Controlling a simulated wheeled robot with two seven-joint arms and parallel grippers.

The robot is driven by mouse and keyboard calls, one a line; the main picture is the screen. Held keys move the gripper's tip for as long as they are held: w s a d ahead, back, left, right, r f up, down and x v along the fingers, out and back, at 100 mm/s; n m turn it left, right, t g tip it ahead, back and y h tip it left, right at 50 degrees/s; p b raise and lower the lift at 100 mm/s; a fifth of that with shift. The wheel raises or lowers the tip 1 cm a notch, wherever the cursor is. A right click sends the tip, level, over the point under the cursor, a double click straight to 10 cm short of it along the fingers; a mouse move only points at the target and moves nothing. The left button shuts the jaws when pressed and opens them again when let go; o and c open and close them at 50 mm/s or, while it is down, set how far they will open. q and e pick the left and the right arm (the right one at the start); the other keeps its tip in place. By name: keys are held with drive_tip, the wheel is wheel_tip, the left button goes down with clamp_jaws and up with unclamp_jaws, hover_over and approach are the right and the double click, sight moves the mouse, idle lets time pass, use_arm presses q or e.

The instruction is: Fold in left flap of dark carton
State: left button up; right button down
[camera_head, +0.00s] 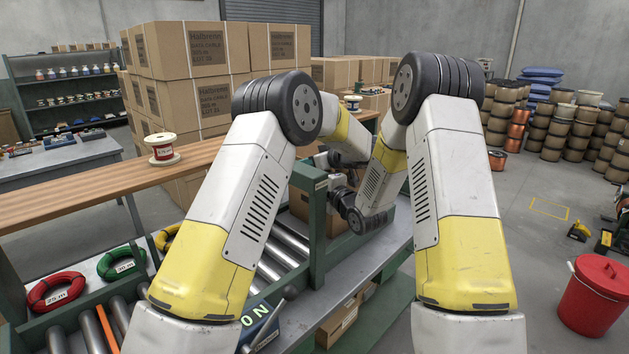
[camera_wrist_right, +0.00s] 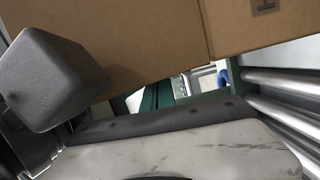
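A brown carton (camera_head: 301,206) sits on the roller line behind the green post, mostly hidden by my arms. Its left flap cannot be made out in the head view. My left gripper (camera_head: 327,160) is above the carton's back side, small and partly covered by my arm; its fingers are unclear. My right wrist hangs low at the carton's right side, and its fingers are hidden in the head view. In the right wrist view brown cardboard (camera_wrist_right: 140,45) fills the top, close to one dark grey finger (camera_wrist_right: 50,80) of my right gripper. A vertical seam or edge divides the cardboard.
Steel rollers (camera_head: 285,247) and a green post (camera_head: 318,215) stand close to my arms. A wooden shelf (camera_head: 85,190) holds a white-and-red spool (camera_head: 162,149). Red (camera_head: 57,291) and green (camera_head: 122,264) cable coils lie at left. A red bin (camera_head: 592,300) stands at right.

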use_arm(q)
drive_tip(key=o, duration=0.4)
drive_tip(key=shift+s, duration=0.1)
drive_tip(key=shift+d, duration=0.1)
